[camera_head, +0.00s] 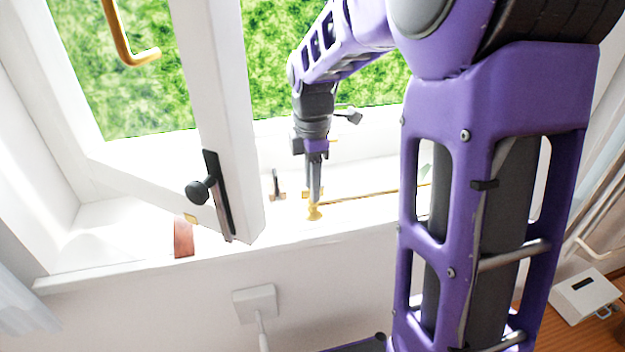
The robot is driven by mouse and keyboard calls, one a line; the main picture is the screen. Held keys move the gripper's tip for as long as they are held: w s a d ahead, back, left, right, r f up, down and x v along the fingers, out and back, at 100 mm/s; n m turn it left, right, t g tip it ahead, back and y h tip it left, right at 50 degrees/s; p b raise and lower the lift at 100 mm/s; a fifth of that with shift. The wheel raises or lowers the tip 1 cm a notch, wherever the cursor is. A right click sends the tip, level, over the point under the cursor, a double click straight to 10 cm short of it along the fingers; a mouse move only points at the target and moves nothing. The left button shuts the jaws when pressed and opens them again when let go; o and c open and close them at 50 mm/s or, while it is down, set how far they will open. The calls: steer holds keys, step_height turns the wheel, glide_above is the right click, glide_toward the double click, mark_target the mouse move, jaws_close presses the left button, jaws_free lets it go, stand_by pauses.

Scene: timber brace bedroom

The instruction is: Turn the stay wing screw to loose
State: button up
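The brass wing screw (314,212) is on the window sill, at the near end of a long brass stay bar (370,192) that runs off to the right. My gripper (314,201) points straight down, with its fingertips at the top of the wing screw. The fingers look close together and one may hide the other, so I cannot tell whether they are closed on it. The far end of the bar passes behind my arm. The screw's wings are too small and bright to read their angle.
An open white casement (235,200) with a black handle (201,190) stands just left of my gripper. A small dark catch (276,186) is on the sill beside the fingers. A reddish block (184,238) sits on the sill at left. A white box (587,296) is at lower right.

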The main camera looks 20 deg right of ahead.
steer(key=shift+r, duration=0.1)
step_height(320, 180, up, 17)
stand_by(0.4)
steer(key=shift+r, duration=0.1)
